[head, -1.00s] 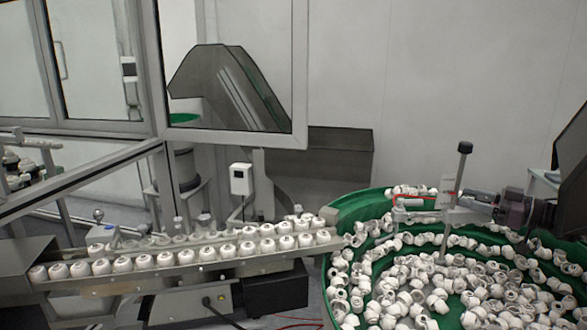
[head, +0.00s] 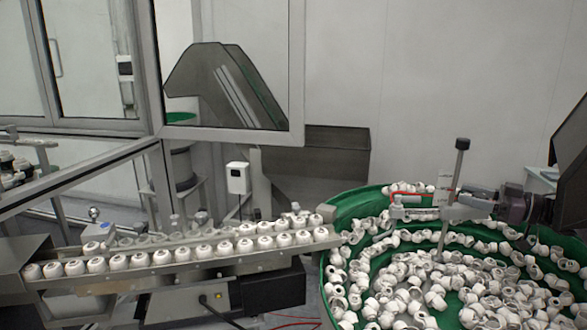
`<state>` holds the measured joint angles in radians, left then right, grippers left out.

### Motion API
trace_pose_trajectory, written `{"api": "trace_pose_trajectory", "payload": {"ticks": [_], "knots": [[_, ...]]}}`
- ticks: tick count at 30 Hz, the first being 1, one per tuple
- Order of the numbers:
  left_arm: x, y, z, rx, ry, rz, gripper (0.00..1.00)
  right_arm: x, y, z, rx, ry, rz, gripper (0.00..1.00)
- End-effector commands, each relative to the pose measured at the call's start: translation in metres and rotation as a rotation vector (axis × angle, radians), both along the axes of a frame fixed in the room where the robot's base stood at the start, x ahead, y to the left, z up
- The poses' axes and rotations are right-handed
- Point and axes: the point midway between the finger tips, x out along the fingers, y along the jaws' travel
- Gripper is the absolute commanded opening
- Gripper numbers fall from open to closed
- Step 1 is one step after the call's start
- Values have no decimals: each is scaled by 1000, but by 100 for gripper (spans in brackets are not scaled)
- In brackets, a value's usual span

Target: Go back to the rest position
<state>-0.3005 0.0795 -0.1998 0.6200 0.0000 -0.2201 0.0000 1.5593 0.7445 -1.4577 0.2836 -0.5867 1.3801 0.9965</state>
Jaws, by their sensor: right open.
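I see no cap between the fingers. My left gripper is out of view.
The bowl holds many white caps (head: 415,290). An inclined track (head: 200,262) with rows of white caps runs left from it. A glass-and-metal enclosure (head: 155,75) stands behind. A dark panel (head: 572,135) is at the right edge.

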Motion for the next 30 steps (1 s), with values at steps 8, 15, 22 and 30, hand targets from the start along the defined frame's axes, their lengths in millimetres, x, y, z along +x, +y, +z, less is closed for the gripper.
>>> {"api": "trace_pose_trajectory", "payload": {"ticks": [8,15,22,30], "knots": [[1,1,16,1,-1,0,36,4,4,1,3,2,-71,55],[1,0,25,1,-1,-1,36,5,4,0,2,3,-127,55],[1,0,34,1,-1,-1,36,6,3,0,1,3,-181,55],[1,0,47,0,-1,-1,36,7,2,0,-1,4,-254,55]]}}
